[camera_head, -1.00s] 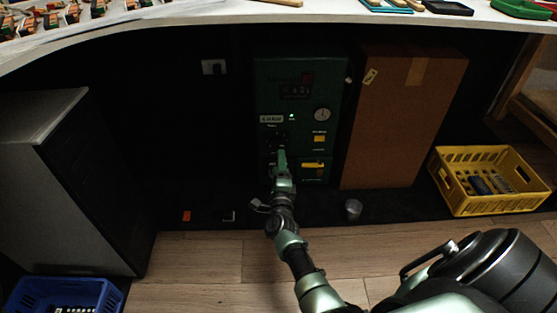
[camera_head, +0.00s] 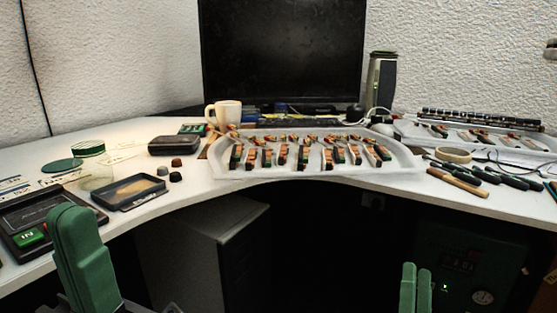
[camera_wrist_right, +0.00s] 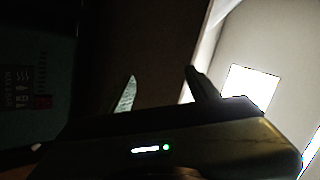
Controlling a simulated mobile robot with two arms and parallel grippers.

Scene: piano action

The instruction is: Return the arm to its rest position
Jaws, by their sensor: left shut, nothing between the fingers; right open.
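My left gripper (camera_head: 72,220) is at the lower left of the head view, in front of the desk's front edge. Its green fingers are together with nothing between them. My right gripper (camera_head: 415,275) is at the bottom right of the head view, with its green fingers pointing up below the desk edge and in front of the dark space. It is open and empty. In the right wrist view the two fingers of the right gripper (camera_wrist_right: 162,88) stand apart with nothing between them. That view is dark and partly glaring.
The curved white desk (camera_head: 185,215) holds a tray (camera_head: 400,162) of piano action parts, a mug (camera_head: 228,112), a scale (camera_head: 40,228), a shallow black tray (camera_head: 130,193) and hand tools (camera_head: 458,183). Below are a grey cabinet (camera_head: 200,245) and a green control box (camera_head: 462,262).

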